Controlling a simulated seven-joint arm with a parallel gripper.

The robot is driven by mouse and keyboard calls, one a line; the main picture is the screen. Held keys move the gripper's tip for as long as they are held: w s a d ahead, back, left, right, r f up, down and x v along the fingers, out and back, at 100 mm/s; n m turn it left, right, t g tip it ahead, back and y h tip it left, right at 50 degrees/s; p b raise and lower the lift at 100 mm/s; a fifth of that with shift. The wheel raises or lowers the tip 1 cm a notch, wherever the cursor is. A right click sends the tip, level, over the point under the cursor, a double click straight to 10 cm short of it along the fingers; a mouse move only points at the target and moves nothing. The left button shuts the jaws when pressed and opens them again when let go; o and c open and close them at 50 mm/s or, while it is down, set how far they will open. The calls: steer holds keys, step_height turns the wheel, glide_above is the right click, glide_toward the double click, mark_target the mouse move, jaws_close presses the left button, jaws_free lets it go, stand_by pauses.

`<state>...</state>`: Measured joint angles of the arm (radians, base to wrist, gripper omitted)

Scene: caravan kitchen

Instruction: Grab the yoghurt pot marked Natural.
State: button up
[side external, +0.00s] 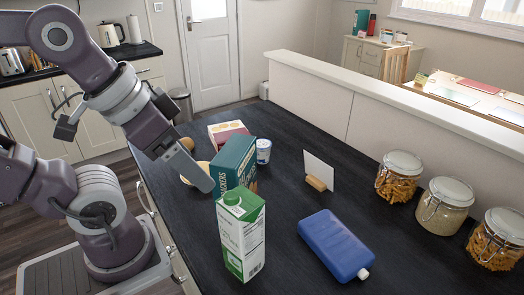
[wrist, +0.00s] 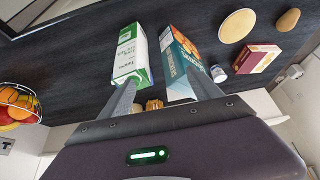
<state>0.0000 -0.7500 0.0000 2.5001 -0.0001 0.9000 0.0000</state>
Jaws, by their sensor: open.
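A small white-and-blue pot (side external: 263,151) stands on the dark worktop, just behind and right of the teal crackers box (side external: 233,163). Its lettering is too small to read, so I cannot tell whether it says Natural. It also shows in the wrist view as a small pot (wrist: 218,73) to the right of the crackers box. My gripper (side external: 205,186) is in front and to the left of the box in the side view, apart from the pot. In the wrist view my gripper (wrist: 162,82) has its two fingers spread with nothing held between them.
A green-and-white carton (side external: 241,235) stands near the front. A red-and-cream box (side external: 228,132) is behind the crackers box. A blue bottle (side external: 335,245) lies on the right.

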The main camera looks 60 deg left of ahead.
step_height(320, 180, up, 6)
steer(key=f, duration=0.1)
steer(key=w+r+n+h, duration=0.2)
steer(key=w+n+h, duration=0.4)
steer(key=w+n, duration=0.85)
steer(key=w+a+f+n+t+y, duration=0.1)
steer(key=w+a+n+t, duration=0.35)
steer(key=a+n, duration=0.6)
steer(key=w+a+f+n+t+y, duration=0.1)
steer(key=w+a+f+n+t, duration=0.15)
steer(key=w+a+n, duration=0.75)
steer(key=m, duration=0.3)
glide_toward(270, 146)
steer(key=w+f, duration=0.1)
steer(key=w, duration=0.1)
steer(key=w+f, duration=0.1)
steer(key=w, duration=0.1)
steer(key=shift+a+f, duration=0.35)
steer(key=shift+a, duration=0.05)
steer(key=x, duration=0.7)
steer(key=c, duration=1.5)
